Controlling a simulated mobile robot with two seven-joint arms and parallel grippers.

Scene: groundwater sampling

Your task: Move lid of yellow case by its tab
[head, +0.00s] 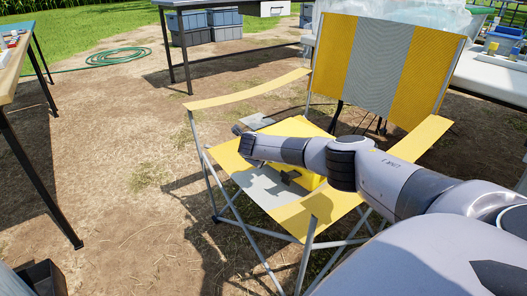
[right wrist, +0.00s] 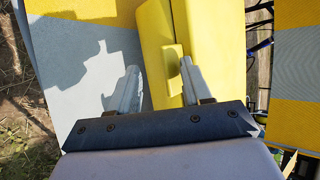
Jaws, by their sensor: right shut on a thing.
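The yellow case (right wrist: 211,35) lies on the seat of a folding chair, with a long seam along it. Its small yellow tab (right wrist: 173,63) sits between the two metal fingers of my right gripper (right wrist: 159,66), close to the right finger. The right gripper is shut on the tab. Which side of the seam is the lid is hard to tell. In the head view, my right arm covers much of the case (head: 311,180), and the fingers cannot be made out. My left gripper is not in view.
The yellow-and-grey chair has a tall back (head: 378,60) and raised armrests (head: 250,90) around the seat. Tables stand at left (head: 12,65) and behind. Grey crates (head: 190,27) and a green hose (head: 118,56) lie farther back. Bare ground left of the chair is free.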

